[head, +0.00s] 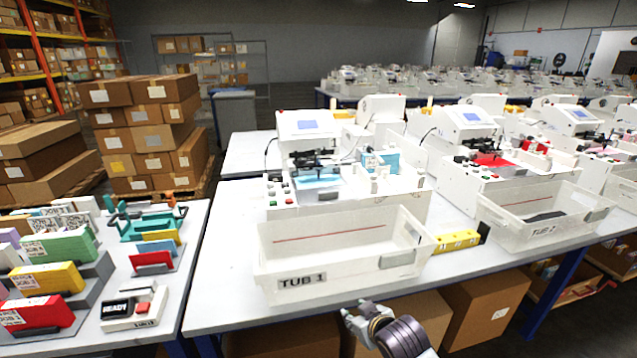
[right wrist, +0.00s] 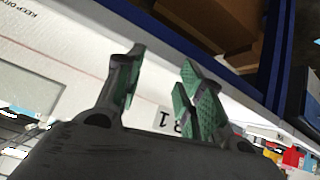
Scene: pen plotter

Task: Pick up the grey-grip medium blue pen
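I cannot make out a grey-grip medium blue pen in either view. My right gripper (head: 357,309) is low in front of TUB 1 (head: 283,267), outside the tub near the table's front edge. In the right wrist view its two green-padded fingers (right wrist: 160,72) stand apart with nothing between them. TUB 1 is a white, open-topped tub; a thin red line runs along its inner back wall, and no pen shows in it. A plotter (head: 312,128) with a light blue sheet (head: 318,180) stands behind it. My left gripper is not in view.
TUB 2 (head: 572,227) stands to the right with something dark inside. A yellow block (head: 457,241) sits between the tubs. A side table at left holds coloured blocks, a teal stand (head: 140,224) and a READY box (head: 134,308). Cardboard boxes (head: 490,310) stand under the table.

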